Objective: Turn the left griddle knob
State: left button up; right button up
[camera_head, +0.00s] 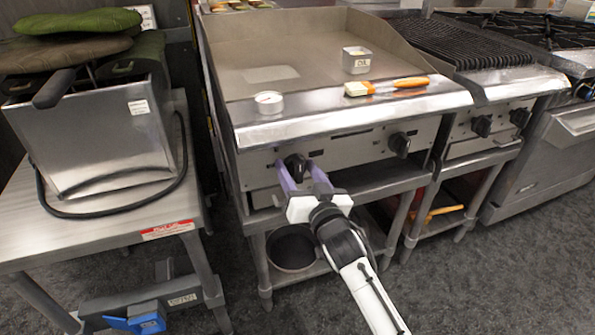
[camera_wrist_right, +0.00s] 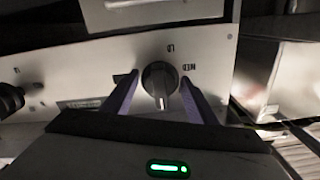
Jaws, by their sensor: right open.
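The left griddle knob (camera_head: 295,166) is black and sits on the griddle's steel front panel. In the right wrist view the knob (camera_wrist_right: 160,80) shows near the middle, with markings around it on the panel. My right gripper (camera_head: 302,172) is open, with its two purple fingers pointing at the panel. In the right wrist view the fingers of the right gripper (camera_wrist_right: 161,100) stand one on each side of the knob. I cannot tell whether they touch it. My left gripper is not in view.
The right griddle knob (camera_head: 399,144) is on the same panel. A brush (camera_head: 388,87), a small metal container (camera_head: 357,60) and a round dial (camera_head: 269,102) lie on the griddle (camera_head: 300,45). A steel table (camera_head: 100,225) with a fryer (camera_head: 100,135) stands left. A pot (camera_head: 292,248) sits below.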

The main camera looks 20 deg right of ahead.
jog(key=shift+w, duration=0.1)
jog(key=c, duration=0.8)
pick_arm(q)
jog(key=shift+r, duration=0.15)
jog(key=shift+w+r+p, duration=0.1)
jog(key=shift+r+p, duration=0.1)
jog(key=shift+p, duration=0.1)
pick_arm(e)
jog(key=shift+n, duration=0.4)
jog(key=n+p, duration=0.1)
jog(key=n, duration=0.1)
jog(key=shift+n, duration=0.3)
pick_arm(q)
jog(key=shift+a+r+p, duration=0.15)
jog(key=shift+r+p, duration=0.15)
jog(key=shift+p, duration=0.3)
pick_arm(e)
jog(key=n, duration=0.4)
jog(key=shift+n, duration=0.3)
jog(key=shift+f, duration=0.1)
jog(key=o, duration=0.8)
